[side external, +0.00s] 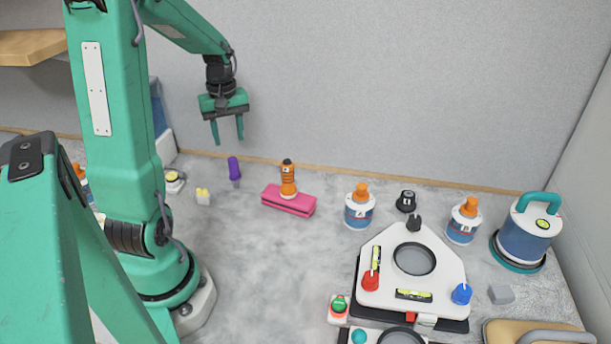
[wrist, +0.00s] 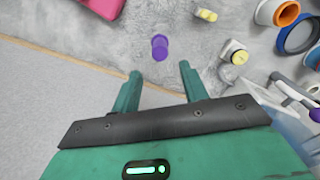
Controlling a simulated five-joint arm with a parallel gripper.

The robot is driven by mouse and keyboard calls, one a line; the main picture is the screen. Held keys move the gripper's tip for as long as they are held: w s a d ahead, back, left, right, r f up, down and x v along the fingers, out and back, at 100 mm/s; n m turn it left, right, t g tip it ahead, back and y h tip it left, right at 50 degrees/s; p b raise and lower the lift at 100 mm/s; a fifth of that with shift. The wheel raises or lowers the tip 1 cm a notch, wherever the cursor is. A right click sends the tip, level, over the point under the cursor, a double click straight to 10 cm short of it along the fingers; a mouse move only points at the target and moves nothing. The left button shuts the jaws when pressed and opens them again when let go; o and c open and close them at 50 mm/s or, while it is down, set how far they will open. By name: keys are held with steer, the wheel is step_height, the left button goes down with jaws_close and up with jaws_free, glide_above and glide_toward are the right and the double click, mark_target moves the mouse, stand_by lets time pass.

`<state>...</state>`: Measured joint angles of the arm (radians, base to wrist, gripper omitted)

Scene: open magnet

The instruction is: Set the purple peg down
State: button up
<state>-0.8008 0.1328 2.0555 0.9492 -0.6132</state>
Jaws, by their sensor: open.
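The purple peg (side external: 234,170) stands upright on the grey table near the back wall in the side external view. In the wrist view the purple peg (wrist: 159,47) shows from above, beyond my fingertips and roughly in line with the gap between them. My gripper (side external: 228,143) hangs above the table with its fingers pointing down, over and close to the peg's area. In the wrist view my gripper (wrist: 159,72) has its two fingers apart with nothing between them. The peg is apart from both fingers.
A small yellow item (side external: 203,197) lies left of the peg. A white triangular plate (side external: 412,270) with a round hole lies farther right. The table's middle left is clear.

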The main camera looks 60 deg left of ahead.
steer(key=shift+r, duration=1)
steer(key=s+d+r+m+t, duration=0.1)
steer(key=d+r+m, duration=0.3)
steer(key=d+m, duration=0.4)
steer(key=s+d+r+m+t, duration=0.2)
steer(key=d+m, duration=0.6)
steer(key=d, duration=1)
step_height(320, 180, up, 2)
steer(key=t, duration=0.2)
steer(key=shift+s+d+t, duration=0.15)
steer(key=shift+d+t, duration=0.1)
steer(key=shift+t, duration=0.05)
